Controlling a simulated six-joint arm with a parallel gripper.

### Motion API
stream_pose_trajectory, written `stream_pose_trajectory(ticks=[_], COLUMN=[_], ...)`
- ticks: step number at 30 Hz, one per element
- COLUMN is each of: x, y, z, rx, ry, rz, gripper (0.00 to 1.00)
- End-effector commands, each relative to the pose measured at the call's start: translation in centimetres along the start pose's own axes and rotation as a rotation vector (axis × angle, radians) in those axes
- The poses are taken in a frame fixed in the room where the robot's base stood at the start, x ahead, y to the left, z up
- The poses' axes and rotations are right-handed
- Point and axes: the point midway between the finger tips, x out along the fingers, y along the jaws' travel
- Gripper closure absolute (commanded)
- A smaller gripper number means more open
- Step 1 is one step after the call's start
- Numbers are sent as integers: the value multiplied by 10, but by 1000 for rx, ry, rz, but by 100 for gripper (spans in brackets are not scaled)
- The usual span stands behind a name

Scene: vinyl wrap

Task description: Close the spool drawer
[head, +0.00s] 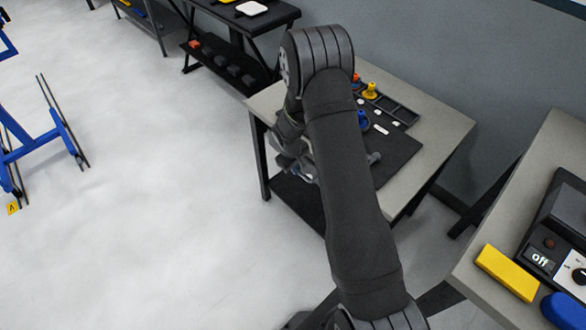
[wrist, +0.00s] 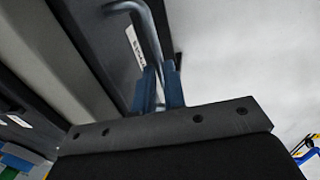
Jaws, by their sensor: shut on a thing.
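My gripper (wrist: 160,85) has two blue fingers closed on a grey bent-bar handle (wrist: 148,30) in the wrist view. The handle stands against a dark drawer front (wrist: 95,40) with a white label (wrist: 135,45), whose text is too blurred to read. In the head view my gripper (head: 302,170) is low at the left side of the grey-topped workbench (head: 440,125), partly behind my arm. The drawer and its handle are hidden there, and I cannot tell how far the drawer stands out.
A dark mat (head: 398,158), a yellow-topped item (head: 370,91) and small tools lie on the workbench. Open pale floor lies left; a blue stand (head: 35,145) is at far left.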

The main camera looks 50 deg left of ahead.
Motion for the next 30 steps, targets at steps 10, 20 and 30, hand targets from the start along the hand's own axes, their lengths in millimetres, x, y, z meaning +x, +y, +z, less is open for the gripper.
stream_pose_trajectory(ticks=[10, 20, 30], x=[4, 4, -8], y=[22, 21, 20], z=[0, 0, 0], rx=[0, 1, 1], ry=[1, 1, 2], rz=[3, 2, 2], gripper=[100, 68, 68])
